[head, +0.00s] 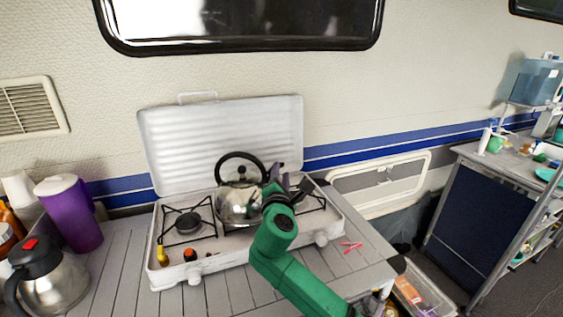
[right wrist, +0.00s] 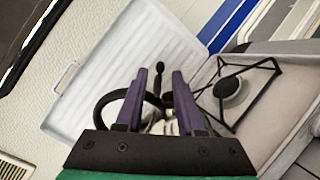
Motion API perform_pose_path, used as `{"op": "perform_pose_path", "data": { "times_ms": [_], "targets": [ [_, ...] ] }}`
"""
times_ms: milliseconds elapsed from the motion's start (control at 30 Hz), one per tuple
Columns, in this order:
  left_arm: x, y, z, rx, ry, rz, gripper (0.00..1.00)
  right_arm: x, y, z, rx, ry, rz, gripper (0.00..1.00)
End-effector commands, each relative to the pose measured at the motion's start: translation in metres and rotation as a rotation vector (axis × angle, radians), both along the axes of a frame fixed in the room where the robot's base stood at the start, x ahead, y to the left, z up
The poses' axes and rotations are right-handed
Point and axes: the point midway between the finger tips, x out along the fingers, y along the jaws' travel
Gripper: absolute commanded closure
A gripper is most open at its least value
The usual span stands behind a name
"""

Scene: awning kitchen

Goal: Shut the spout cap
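A steel kettle (head: 236,208) with a black arched handle (head: 240,156) stands on the camping stove. My right gripper (head: 288,180) is at the kettle's right side, over the spout side, and hides the spout in the head view. In the right wrist view its two purple fingers (right wrist: 159,75) are apart. A small black knob on a thin stem (right wrist: 158,68) shows between or just beyond the fingertips; it looks like the spout cap's lever, but I cannot tell surely or whether the cap is raised. The handle (right wrist: 103,102) is left of the fingers. My left gripper is out of view.
The white stove (head: 174,272) has its lid (head: 222,140) raised behind the kettle. A purple jug (head: 72,215) and a steel flask (head: 52,285) stand at the left. Pink clips (head: 350,246) lie right of the stove on mostly clear tabletop.

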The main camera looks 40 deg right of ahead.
Motion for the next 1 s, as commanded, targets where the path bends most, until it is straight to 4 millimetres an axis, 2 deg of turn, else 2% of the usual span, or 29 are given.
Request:
{"op": "perform_pose_path", "data": {
  "times_ms": [100,267,533,633,1000],
  "targets": [
    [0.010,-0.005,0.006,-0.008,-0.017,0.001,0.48,0.021,-0.019,0.002,-0.001,0.000,-0.002,0.62],
    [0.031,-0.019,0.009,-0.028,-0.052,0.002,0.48,0.036,-0.032,0.000,0.001,0.000,0.001,0.62],
    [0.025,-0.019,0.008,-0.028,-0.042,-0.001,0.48,0.038,-0.034,-0.001,0.001,0.000,0.001,0.62],
    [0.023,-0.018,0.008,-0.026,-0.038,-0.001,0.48,0.038,-0.034,-0.001,0.002,0.000,0.002,1.00],
    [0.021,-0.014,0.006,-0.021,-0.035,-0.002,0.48,0.038,-0.034,-0.002,0.014,-0.010,0.002,1.00]
  ]
}}
